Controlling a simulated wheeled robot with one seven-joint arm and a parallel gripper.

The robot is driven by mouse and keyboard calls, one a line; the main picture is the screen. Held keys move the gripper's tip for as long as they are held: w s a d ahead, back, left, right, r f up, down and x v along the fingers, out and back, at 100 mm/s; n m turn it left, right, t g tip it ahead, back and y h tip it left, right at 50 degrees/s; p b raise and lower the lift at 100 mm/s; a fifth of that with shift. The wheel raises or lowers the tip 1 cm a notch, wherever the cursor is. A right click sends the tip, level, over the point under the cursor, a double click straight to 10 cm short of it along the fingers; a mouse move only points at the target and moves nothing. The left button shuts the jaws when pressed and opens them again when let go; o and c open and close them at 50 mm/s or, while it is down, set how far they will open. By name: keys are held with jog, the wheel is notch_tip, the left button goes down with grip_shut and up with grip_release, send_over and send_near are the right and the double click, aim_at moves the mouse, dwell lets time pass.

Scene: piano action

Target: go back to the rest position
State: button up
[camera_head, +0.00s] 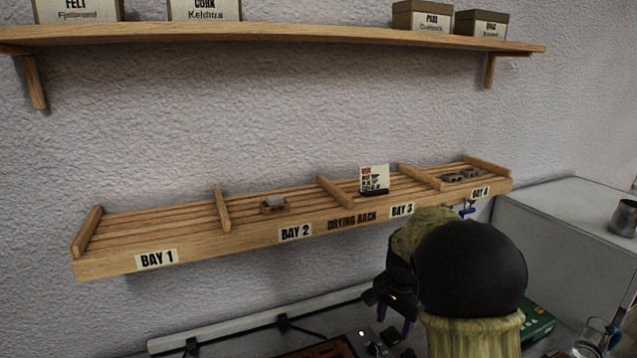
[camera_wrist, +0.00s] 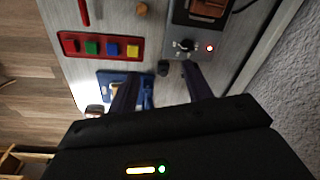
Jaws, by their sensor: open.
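My gripper (camera_wrist: 158,78) shows in the wrist view with its two dark fingers spread apart. Nothing is held between them. The fingers point toward a grey bench top (camera_wrist: 125,18), above it by a distance I cannot tell. In the head view my gripper (camera_head: 388,318) is partly hidden behind my own dark, rounded arm link, below the right part of the drying rack (camera_head: 205,252).
A shelf (camera_head: 300,36) with boxes hangs above. A grey cabinet (camera_head: 560,235) stands right. The bench holds a red tray (camera_wrist: 68,43) and control box (camera_wrist: 190,48).

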jog(key=s+f+n, duration=0.1)
jog(key=s+n, duration=0.3)
jog(key=s, duration=0.6)
jog(key=s+a+f+n+t, duration=0.1)
jog(key=s+n, duration=0.4)
jog(key=s, duration=0.5)
jog(key=shift+s+a+f+t, duration=0.3)
jog(key=shift+s+f, duration=0.05)
jog(key=shift+f, duration=0.35)
